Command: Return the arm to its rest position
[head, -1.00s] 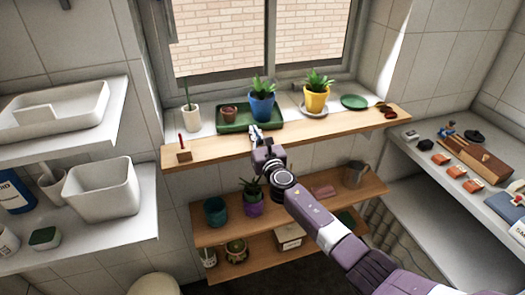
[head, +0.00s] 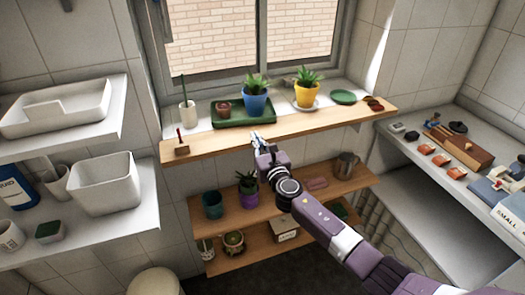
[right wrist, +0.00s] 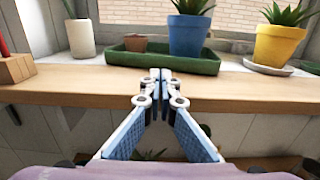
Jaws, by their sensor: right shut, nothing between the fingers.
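My right gripper (head: 257,138) is shut and empty. In the head view it is at the front edge of the upper wooden shelf (head: 330,119), below the green tray (head: 238,121). A blue pot (head: 255,104) with a plant and a small terracotta pot (head: 223,109) stand in the tray. A yellow pot (head: 307,97) stands on a white saucer to the right. My left gripper is in no view.
A lower shelf (head: 285,197) holds several pots. White shelves with a bin (head: 106,183) are at the left. A counter (head: 402,146) with small orange blocks and a wooden box (head: 468,149) is at the right. Open space lies between the upper and lower shelves.

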